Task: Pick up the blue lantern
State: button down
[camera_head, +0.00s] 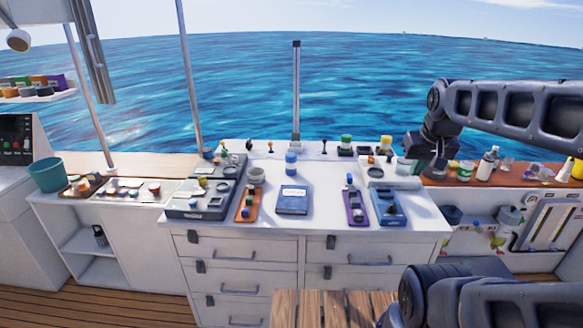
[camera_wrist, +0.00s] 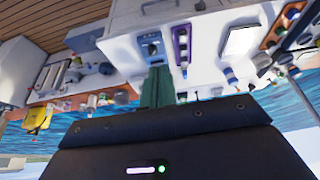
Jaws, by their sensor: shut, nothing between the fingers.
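A small blue-and-white cylinder (camera_head: 291,163) stands upright behind the middle of the white counter top. It is the likeliest blue lantern, but it is too small to be sure. In the wrist view, which looks upside down, I cannot clearly pick it out. My gripper (camera_head: 428,165) hangs over the right end of the counter, well to the right of the cylinder and apart from it. In the wrist view its green fingers (camera_wrist: 157,88) are together with nothing between them.
The white counter (camera_head: 330,215) holds a blue tablet-like device (camera_head: 292,200), an orange tray (camera_head: 248,205), a purple tray (camera_head: 356,207) and a blue box (camera_head: 388,207). A grey box (camera_head: 203,200) stands at left. A vertical post (camera_head: 296,95) rises behind the cylinder. Bottles (camera_head: 487,163) stand at right.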

dwell(0.4)
jog(key=c, duration=0.5)
grip_release()
